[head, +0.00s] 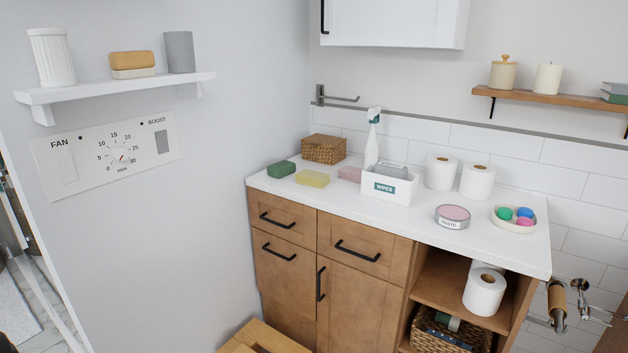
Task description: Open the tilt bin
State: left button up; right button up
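The wooden cabinet (290,285) stands under a white counter. Its lower left front panel (283,290) has a horizontal black handle (280,252) near its top edge and looks like the tilt bin front; no label confirms this. The panel sits flush and closed. Above it is a shut drawer (290,222) with its own black handle. To its right are another shut drawer (368,259) and a shut door (350,305) with a vertical handle. The panel's lower part runs down behind a wooden stool-like top. Neither of my grippers is in view.
A light wooden top (262,338) stands low in front of the cabinet's left side. A grey wall (210,230) borders the cabinet on the left. The open shelf at right holds toilet rolls (484,292) and a basket (437,332).

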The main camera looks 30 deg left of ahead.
aim_at(287, 272)
jog(key=u, duration=1.6)
jog(key=i+l+u, duration=0.2)
jog(key=u, duration=0.25)
jog(key=i+l+u, duration=0.25)
jog(key=u, duration=0.2)
jog(key=i+l, duration=0.15)
jog(key=l, duration=0.2)
jog(key=i+l+u, duration=0.1)
jog(key=l, duration=0.3)
jog(key=i+l+u, duration=0.1)
jog(key=i+l, duration=0.3)
jog(key=l, duration=0.35)
